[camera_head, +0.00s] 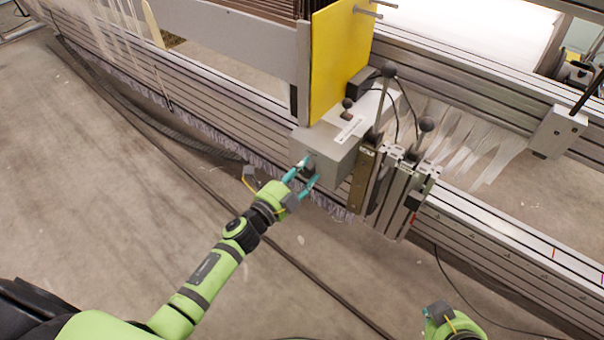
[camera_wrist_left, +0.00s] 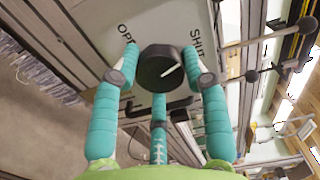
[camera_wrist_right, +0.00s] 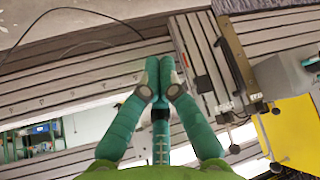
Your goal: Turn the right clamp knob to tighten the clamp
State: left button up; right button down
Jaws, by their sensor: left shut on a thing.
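The clamp knob (camera_wrist_left: 160,68) is round and black with a white line on its face. It sits on a grey box (camera_head: 325,150) with the lettering OPEN on the left and SHUT on the right in the left wrist view. The white line points up and right, towards SHUT. My left gripper (camera_head: 309,172) is shut on the knob, with teal fingers on both its sides (camera_wrist_left: 162,70); in the head view the fingers partly hide the knob. My right gripper (camera_wrist_right: 163,77) has its fingertips together and holds nothing; it hangs low at the bottom right of the head view.
A yellow plate (camera_head: 340,60) rises behind the box. Levers with black ball ends (camera_head: 427,124) stand right of it on a metal bracket (camera_head: 395,195). The long slotted rail (camera_head: 510,240) runs across. Open floor (camera_head: 120,230) lies in front, with cables on it.

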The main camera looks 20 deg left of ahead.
pick_arm(q)
jog(key=shift+d+r+m, duration=0.1)
jog(key=shift+d+m, duration=0.15)
jog(key=shift+m, duration=0.4)
jog(key=shift+d+r+m, duration=0.1)
jog(key=shift+d+m, duration=0.1)
jog(key=shift+m, duration=0.45)
pick_arm(e)
jog(key=shift+w+a+r+t, duration=0.35)
jog(key=shift+w+r+t, duration=0.25)
jog(key=shift+w, duration=0.2)
jog(key=shift+w+a+r+t, duration=0.35)
jog(key=shift+w+r+t, duration=0.2)
jog(key=shift+w, duration=0.25)
pick_arm(q)
jog(key=o, duration=1.1)
jog(key=shift+o, duration=0.2)
jog(key=shift+f, duration=0.15)
pick_arm(e)
jog(key=shift+d, duration=0.1)
pick_arm(q)
jog(key=shift+a, duration=0.1)
jog(key=shift+s+a+f, duration=0.1)
jog(key=shift+s+a, duration=0.05)
jog(key=shift+s, duration=0.1)
jog(key=v, duration=1.1)
jog(key=shift+s, duration=0.25)
